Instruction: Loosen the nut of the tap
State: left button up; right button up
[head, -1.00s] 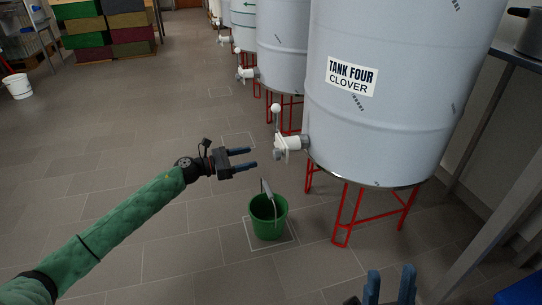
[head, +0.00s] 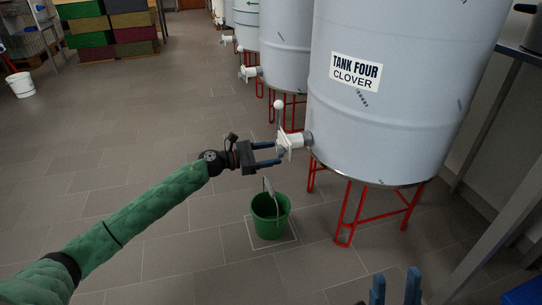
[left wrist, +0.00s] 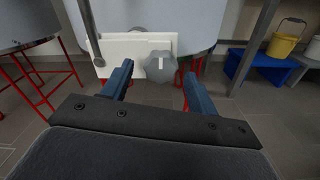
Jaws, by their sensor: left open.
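The tap (head: 291,142) is a white fitting low on the tank marked TANK FOUR CLOVER (head: 385,100), with an upright handle ending in a white ball (head: 279,104). In the left wrist view its white plate (left wrist: 120,46) carries a grey lobed nut (left wrist: 160,67) on its near face. My left gripper (head: 277,154) is open, its blue fingertips just short of the tap. In the left wrist view the nut appears between the fingertips and slightly beyond them; I see no contact. My right gripper (head: 395,280) is open and empty at the bottom edge.
A green bucket (head: 270,222) stands on the floor below the tap. Red legs (head: 345,215) carry the tank. More tanks with taps (head: 286,45) stand behind. A metal table frame (head: 490,220) is at the right.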

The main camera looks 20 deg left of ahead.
pick_arm(q)
jog(key=shift+w+d, duration=0.15)
jog(key=shift+d, duration=0.1)
jog(key=shift+c, duration=0.2)
